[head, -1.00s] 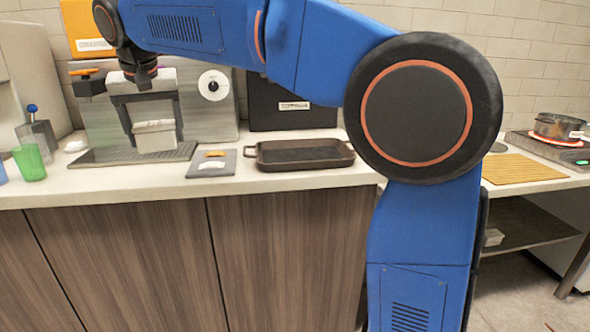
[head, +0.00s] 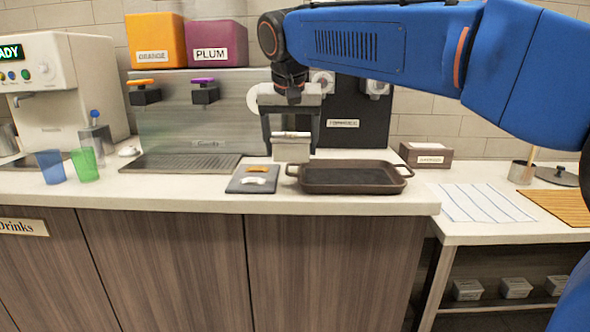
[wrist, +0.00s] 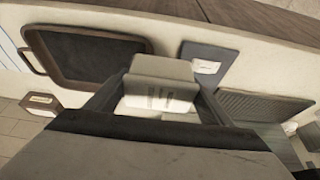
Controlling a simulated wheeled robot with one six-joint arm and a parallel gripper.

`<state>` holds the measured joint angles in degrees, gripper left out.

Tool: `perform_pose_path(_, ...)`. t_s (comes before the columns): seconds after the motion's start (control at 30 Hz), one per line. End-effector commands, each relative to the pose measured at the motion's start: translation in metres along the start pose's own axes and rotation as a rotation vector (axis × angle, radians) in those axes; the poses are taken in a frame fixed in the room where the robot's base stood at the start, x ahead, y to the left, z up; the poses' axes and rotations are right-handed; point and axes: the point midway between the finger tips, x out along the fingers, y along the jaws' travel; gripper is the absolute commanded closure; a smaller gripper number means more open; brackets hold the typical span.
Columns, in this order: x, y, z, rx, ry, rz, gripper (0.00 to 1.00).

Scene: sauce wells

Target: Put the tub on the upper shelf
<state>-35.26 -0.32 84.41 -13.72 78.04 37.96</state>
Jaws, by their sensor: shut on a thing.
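My gripper (head: 291,128) points down over the counter and is shut on a small pale tub (head: 291,150), one finger on each side of it. The tub looks upright, behind the small grey board and the dark tray; whether it clears the counter I cannot tell. In the wrist view the tub (wrist: 160,85) sits between the fingers. A shelf (head: 490,306) beneath the right-hand table carries several pale tubs (head: 516,287). I cannot tell whether this is the upper shelf.
A dark two-handled tray (head: 352,178) and a grey board (head: 253,180) lie near the counter's front edge. Blue (head: 51,167) and green (head: 84,164) cups stand left. A brown box (head: 426,155), striped cloth (head: 482,203) and bamboo mat (head: 561,204) are right.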

Motion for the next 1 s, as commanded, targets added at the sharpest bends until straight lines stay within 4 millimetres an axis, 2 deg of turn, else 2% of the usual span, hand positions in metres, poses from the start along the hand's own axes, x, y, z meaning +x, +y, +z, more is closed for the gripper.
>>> perform_pose_path(0.27,0.017,0.000,0.007,0.000,0.001,0.000,0.57)
perform_pose_path(0.53,0.047,0.000,0.020,0.000,0.001,0.000,0.57)
perform_pose_path(1.0,0.053,0.000,0.022,0.000,0.002,-0.001,0.57)
